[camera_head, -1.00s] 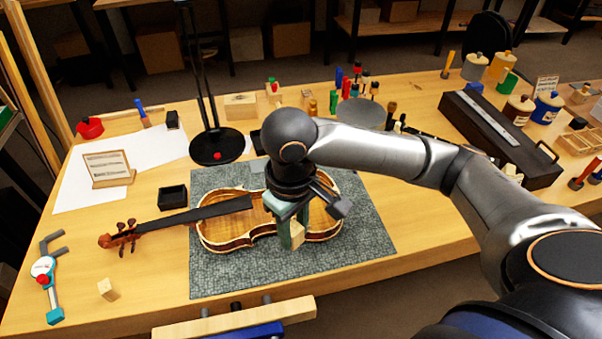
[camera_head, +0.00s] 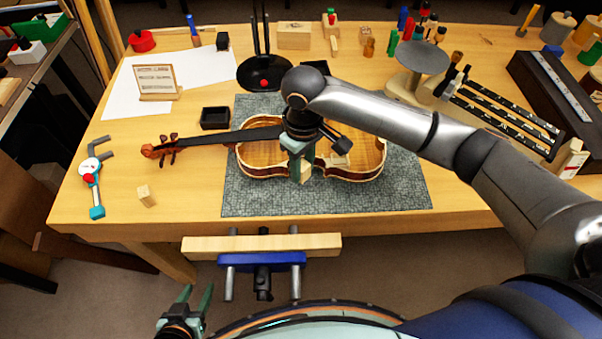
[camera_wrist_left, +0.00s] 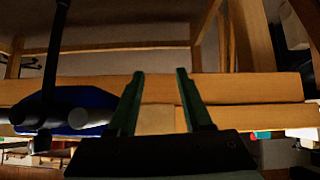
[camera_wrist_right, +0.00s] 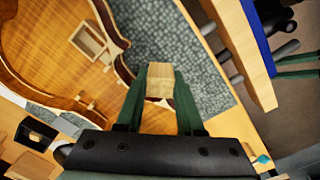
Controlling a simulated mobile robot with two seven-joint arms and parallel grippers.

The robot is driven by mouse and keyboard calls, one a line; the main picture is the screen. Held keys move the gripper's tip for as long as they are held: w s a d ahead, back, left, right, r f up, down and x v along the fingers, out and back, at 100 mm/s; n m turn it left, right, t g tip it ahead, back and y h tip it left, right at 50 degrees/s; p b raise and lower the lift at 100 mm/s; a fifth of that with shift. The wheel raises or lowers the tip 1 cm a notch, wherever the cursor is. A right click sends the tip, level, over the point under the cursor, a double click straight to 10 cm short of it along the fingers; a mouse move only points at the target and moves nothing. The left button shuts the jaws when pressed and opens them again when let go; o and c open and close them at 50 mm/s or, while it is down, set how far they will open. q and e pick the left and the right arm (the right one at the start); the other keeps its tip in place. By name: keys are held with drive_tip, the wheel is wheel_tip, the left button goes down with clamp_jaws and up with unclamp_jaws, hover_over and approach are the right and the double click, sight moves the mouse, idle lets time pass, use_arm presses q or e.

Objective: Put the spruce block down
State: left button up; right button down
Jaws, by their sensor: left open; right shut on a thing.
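The spruce block (camera_head: 306,173), a small pale wooden block, is held between the green fingers of my right gripper (camera_head: 301,170). The gripper is shut on it over the near edge of the violin (camera_head: 262,162). In the right wrist view the block (camera_wrist_right: 160,80) sits at the fingertips, with the grey mat (camera_wrist_right: 165,35) beyond it; whether it touches anything below is unclear. My left gripper (camera_head: 187,297) is open and empty, low in front of the bench. In the left wrist view its open fingers (camera_wrist_left: 160,100) face the bench front.
Another small pale block (camera_head: 146,195) stands on the bench at left, near the caliper-like gauge (camera_head: 90,180). A vise (camera_head: 262,262) with a wooden jaw juts from the front edge. A black tray (camera_head: 215,118) lies by the violin neck. Bare bench lies left of the mat.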

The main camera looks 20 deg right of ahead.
drive_tip(key=shift+w+f, duration=0.3)
drive_tip(key=shift+f, duration=0.1)
drive_tip(key=shift+w+f, duration=0.1)
drive_tip(key=shift+f, duration=1.5)
drive_tip(key=shift+f, duration=0.1)
drive_tip(key=c, duration=0.8)
unclamp_jaws()
